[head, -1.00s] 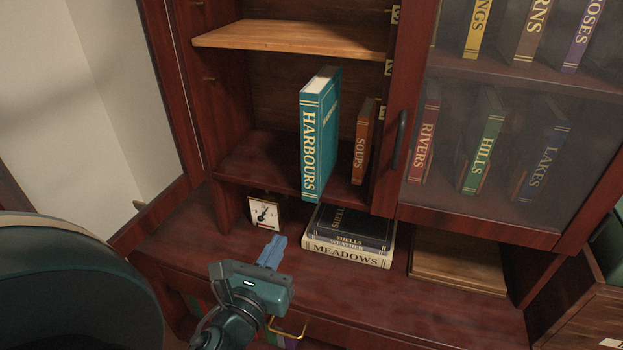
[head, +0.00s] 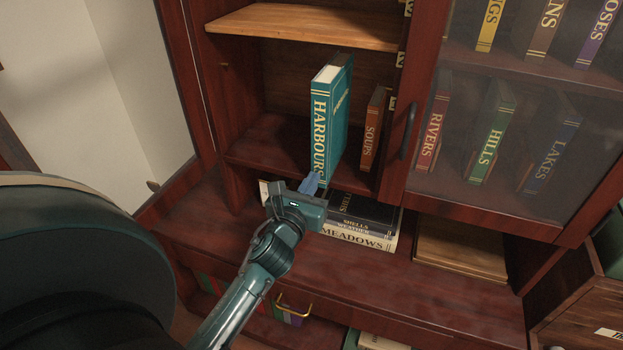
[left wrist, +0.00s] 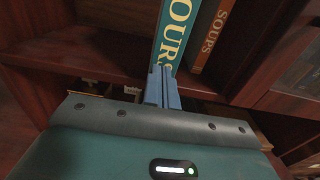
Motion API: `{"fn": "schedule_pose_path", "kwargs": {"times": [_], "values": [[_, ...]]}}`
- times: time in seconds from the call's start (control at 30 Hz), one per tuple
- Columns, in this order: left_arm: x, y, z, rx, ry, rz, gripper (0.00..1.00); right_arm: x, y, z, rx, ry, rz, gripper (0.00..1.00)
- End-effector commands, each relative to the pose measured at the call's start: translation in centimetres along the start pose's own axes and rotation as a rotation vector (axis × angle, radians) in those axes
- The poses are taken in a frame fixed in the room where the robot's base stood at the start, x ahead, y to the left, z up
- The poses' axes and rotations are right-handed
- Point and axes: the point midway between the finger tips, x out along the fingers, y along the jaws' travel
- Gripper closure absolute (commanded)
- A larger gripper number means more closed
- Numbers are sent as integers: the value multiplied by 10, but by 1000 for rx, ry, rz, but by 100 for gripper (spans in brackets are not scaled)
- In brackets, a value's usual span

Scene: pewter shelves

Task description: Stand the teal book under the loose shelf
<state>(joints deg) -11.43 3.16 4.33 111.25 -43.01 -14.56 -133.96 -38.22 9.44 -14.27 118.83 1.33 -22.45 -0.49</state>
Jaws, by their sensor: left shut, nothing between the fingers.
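The teal book (head: 322,115), lettered HARBOURS, stands upright on the lower shelf board of the open bay, spine facing out. Its spine also shows in the left wrist view (left wrist: 176,38). The light wooden loose shelf (head: 300,25) is above and behind it, spanning the bay. My left gripper (head: 311,183) is shut and empty, its blue fingers at the foot of the book's spine. In the left wrist view the fingertips (left wrist: 162,72) overlap the spine's lower end; I cannot tell whether they touch it. My right gripper is not in view.
A brown SOUPS book (head: 372,130) stands just right of the teal book. A book stack (head: 362,238) lies below, behind my gripper. A glass door (head: 510,140) covers the right bay. The shelf left of the teal book is clear.

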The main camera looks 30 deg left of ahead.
Motion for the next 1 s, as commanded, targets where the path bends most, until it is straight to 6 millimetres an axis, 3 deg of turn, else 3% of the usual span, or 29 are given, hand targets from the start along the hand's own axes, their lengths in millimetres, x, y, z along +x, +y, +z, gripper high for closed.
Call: {"fn": "schedule_pose_path", "kwargs": {"times": [0.43,0.73,1.0], "values": [[6,0,0,0,-1,-1,100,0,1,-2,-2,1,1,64],[52,0,1,1,-3,-1,100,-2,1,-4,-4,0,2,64],[60,0,0,-1,0,0,100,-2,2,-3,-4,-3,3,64]]}}
